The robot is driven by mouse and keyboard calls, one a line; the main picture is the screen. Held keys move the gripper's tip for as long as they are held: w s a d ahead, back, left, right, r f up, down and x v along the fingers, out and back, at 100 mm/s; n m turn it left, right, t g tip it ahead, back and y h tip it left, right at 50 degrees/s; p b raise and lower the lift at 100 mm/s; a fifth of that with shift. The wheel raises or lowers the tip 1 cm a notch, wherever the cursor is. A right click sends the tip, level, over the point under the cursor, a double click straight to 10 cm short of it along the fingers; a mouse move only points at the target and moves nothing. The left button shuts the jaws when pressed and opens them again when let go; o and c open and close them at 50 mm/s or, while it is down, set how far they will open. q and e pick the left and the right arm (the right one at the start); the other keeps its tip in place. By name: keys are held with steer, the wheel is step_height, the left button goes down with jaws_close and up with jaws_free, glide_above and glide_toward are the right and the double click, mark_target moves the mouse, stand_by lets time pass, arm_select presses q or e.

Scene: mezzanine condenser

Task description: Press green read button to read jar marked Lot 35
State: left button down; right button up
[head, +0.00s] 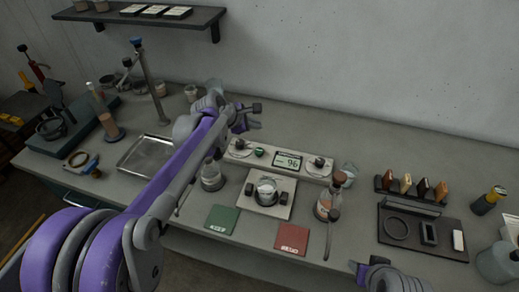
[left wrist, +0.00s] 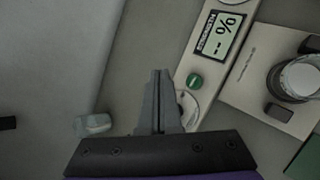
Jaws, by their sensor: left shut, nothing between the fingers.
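The green button (head: 259,152) sits on the white reader bar, left of its display (head: 288,161); it also shows in the left wrist view (left wrist: 194,81). My left gripper (head: 248,113) is shut and empty, behind the bar; in the left wrist view its fingertips (left wrist: 160,74) are left of the button, apart from it in the picture. A glass jar (head: 266,187) with pale contents stands on the white plate in front of the bar; it shows at the right of the left wrist view (left wrist: 300,77). I cannot read its lot mark. Part of my right arm shows at the bottom.
A jar (head: 212,180) stands left of the plate and a stoppered one (head: 323,207) right of it. Green (head: 222,219) and red (head: 292,238) mats lie in front. A metal tray (head: 147,155) lies left. Bench space behind the bar is mostly clear.

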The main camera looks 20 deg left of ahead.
arm_select(q)
steer(key=shift+f, duration=0.1)
steer(key=b, duration=0.4)
glide_above(256, 151)
steer(key=f, duration=0.7)
steer(key=shift+s+d+f, duration=0.1)
steer(key=shift+s+f, duration=0.1)
steer(key=shift+f, duration=0.15)
steer(key=shift+w+f, duration=0.1)
steer(key=shift+f, duration=0.4)
arm_select(e)
step_height(256, 151, down, 6)
steer(key=s, duration=0.2)
stand_by(0.3)
arm_select(q)
steer(key=shift+f+b, duration=0.4)
steer(key=shift+b, duration=0.05)
arm_select(e)
steer(key=shift+s+f+g, duration=0.15)
steer(key=shift+f+g, duration=0.15)
steer(key=shift+f, duration=0.1)
